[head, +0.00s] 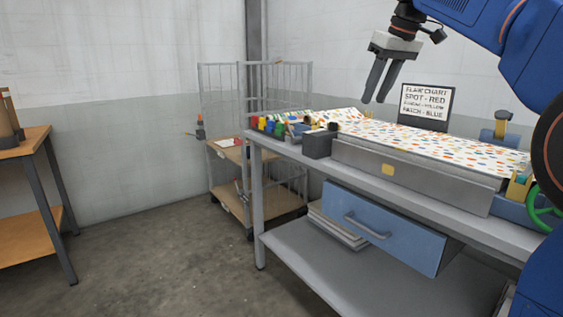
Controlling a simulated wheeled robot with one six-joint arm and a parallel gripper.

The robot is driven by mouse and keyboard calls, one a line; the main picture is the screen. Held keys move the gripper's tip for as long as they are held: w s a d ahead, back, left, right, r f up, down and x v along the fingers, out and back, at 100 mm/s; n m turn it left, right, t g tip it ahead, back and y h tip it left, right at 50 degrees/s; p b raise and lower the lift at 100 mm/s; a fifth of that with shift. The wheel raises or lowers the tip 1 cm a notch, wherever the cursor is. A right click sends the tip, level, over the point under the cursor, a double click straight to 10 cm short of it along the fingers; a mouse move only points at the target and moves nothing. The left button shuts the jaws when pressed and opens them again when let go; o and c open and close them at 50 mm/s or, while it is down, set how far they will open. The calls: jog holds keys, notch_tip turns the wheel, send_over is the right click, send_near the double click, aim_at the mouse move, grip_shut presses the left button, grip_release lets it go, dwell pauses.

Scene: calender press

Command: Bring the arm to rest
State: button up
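My gripper (374,101) hangs from my blue arm at the top right, above the back part of the workbench (258,137). Its two dark fingers point down and slightly left, with a narrow gap between them and nothing held. It is clear of the patterned sheet (430,142) below it. My arm reaches in from the right edge of the picture, and part of it is cut off there.
A chart sign (426,104) stands behind the sheet, close to my gripper. Small coloured containers (268,125) and a grey box (318,144) sit at the bench's left end. A blue drawer (385,228) hangs below. A wire cart (228,187) stands behind; floor is free left.

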jog(key=s+d+f+m+h, duration=0.1)
jog(key=s+d+f+m, duration=0.1)
jog(key=s+f, duration=1.6)
jog(key=s+d+f+m+t+h, duration=0.1)
jog(key=s+d+f+m, duration=0.1)
jog(key=s+f, duration=1.6)
notch_tip(320, 180, down, 4)
jog(key=shift+d+r+m, duration=0.1)
jog(key=shift+d+m, duration=0.05)
jog(key=shift+m, duration=0.75)
